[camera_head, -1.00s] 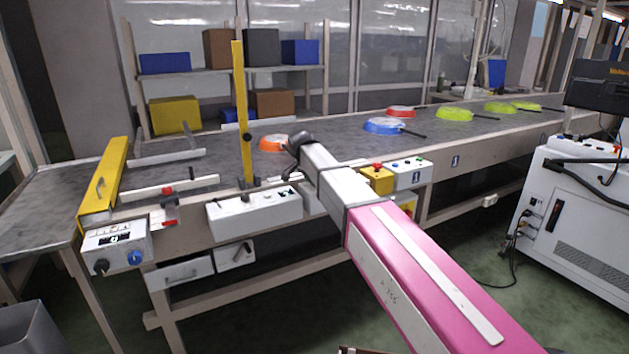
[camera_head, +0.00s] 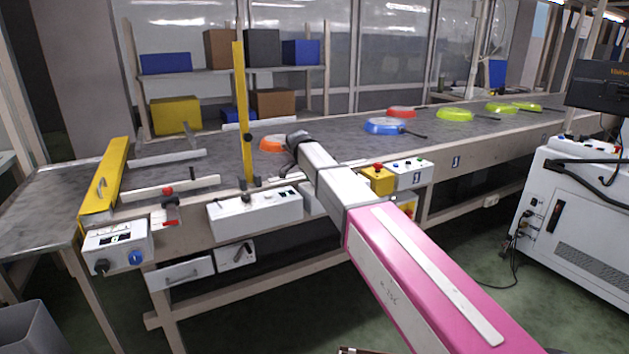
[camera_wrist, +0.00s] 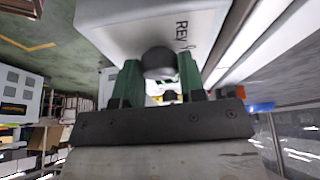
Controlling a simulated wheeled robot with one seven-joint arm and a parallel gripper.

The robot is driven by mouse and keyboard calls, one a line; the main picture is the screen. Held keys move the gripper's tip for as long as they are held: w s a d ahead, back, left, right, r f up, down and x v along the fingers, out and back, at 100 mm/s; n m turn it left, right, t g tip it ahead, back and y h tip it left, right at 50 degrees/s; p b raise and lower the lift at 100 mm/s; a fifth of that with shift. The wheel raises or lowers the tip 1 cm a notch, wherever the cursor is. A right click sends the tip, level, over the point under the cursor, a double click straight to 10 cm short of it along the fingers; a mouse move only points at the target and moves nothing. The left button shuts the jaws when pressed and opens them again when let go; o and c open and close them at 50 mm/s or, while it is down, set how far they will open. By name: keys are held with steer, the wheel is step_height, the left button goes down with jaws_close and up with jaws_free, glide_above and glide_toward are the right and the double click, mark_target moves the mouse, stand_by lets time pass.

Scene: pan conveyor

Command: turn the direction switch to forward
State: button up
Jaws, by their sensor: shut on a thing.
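The direction switch is a round black knob (camera_wrist: 158,62) on a white control box (camera_wrist: 120,22), with the letters "REV" printed beside it in the wrist view. My gripper (camera_wrist: 159,80) has its two green fingers on either side of the knob, closed on it. Which way the knob points cannot be told. In the head view my forearm and dark wrist reach over the belt's front edge and hide the gripper and the knob. Part of a white box (camera_head: 312,199) shows just left of my arm.
The conveyor belt (camera_head: 225,158) carries an orange pan (camera_head: 272,144), a blue pan (camera_head: 385,126), a red pan (camera_head: 401,112) and several yellow-green pans. A yellow upright post (camera_head: 243,110), a long white control box (camera_head: 255,209) and a yellow emergency-stop box (camera_head: 378,181) stand near my arm.

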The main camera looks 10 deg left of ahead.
steer(key=o, duration=0.9)
steer(key=v, duration=1)
steer(key=shift+s+a+r, duration=0.1)
steer(key=shift+r, duration=0.25)
